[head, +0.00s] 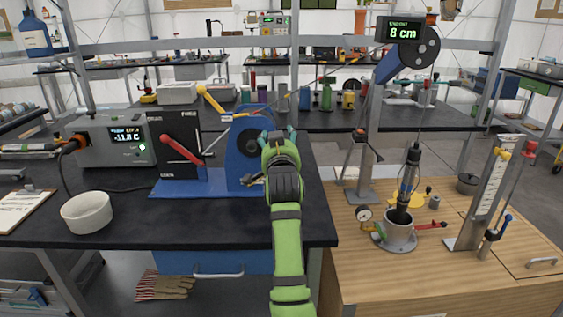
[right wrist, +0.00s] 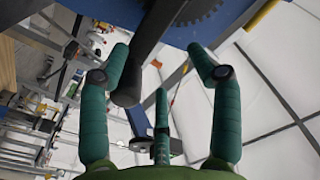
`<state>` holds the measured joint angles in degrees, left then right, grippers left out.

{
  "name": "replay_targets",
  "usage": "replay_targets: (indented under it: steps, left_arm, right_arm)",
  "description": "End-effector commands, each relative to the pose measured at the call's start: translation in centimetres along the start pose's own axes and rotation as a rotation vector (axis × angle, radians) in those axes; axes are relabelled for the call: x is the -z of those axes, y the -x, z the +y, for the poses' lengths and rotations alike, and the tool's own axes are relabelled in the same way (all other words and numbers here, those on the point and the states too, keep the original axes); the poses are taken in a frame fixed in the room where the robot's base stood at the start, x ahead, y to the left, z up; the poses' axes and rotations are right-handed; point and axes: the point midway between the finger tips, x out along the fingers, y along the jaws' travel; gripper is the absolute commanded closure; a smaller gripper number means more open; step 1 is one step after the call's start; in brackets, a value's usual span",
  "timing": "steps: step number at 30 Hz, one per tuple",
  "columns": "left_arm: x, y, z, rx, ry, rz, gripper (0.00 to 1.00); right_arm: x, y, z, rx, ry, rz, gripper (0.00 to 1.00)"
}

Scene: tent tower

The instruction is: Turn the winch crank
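The winch (head: 246,145) is a blue frame on a blue base on the black bench, in the left half of the head view. My right gripper (head: 278,134), on a green arm, is at the winch's right side and hides part of it. In the right wrist view its three dark green fingers (right wrist: 160,85) are spread open. A dark bar with a rounded end (right wrist: 127,93), perhaps the crank, reaches down close to the left finger; I cannot tell if they touch. A blue part with a dark toothed wheel (right wrist: 200,10) is above. My left gripper is not in view.
A red lever (head: 180,149) and yellow handle (head: 210,99) stand left of my gripper. A white bowl (head: 87,212) is at the bench's front left.

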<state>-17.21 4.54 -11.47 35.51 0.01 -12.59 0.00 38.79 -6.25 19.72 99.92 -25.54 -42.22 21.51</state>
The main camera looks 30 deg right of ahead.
Motion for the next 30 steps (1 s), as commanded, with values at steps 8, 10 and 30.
replay_targets:
  steps: [8, 10, 30]
  left_arm:
    - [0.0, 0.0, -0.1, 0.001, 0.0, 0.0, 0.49]
    - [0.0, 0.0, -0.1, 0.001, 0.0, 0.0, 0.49]
    - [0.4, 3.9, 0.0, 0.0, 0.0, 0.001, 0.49]
  right_arm:
    - [1.0, 0.0, -0.5, 0.001, 0.002, -0.002, 0.53]
    - [0.9, 0.0, -0.5, 0.0, 0.003, -0.003, 0.53]
    - [0.2, 8.1, -7.1, 0.386, 0.309, 0.499, 1.0]
